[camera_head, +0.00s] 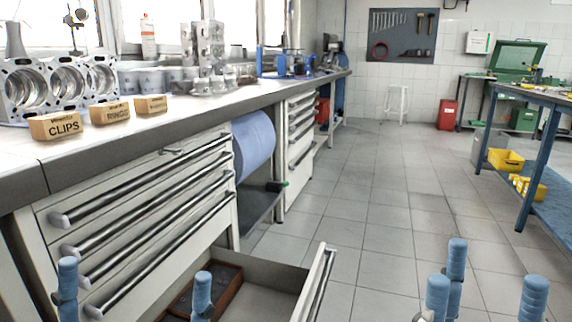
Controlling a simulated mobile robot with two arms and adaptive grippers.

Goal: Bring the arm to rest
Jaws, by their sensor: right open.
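My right gripper (480,285) shows at the bottom right, with several blue padded fingers pointing up. They are spread apart with nothing between them, so it is open and empty over the tiled floor. My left gripper (135,282) shows at the bottom left, with two blue fingertips wide apart in front of the drawer cabinet. It looks open, with nothing seen between the tips. Its right finger overlaps the open drawer in the picture. The palms and wrists of both grippers are out of frame.
An open drawer (318,285) juts out at the bottom, with a brown tray (228,282) inside. The workbench (190,110) carries an engine block (60,88) and labelled wooden boxes (110,112). A blue-legged table (535,170) stands right. The middle floor (390,210) is clear.

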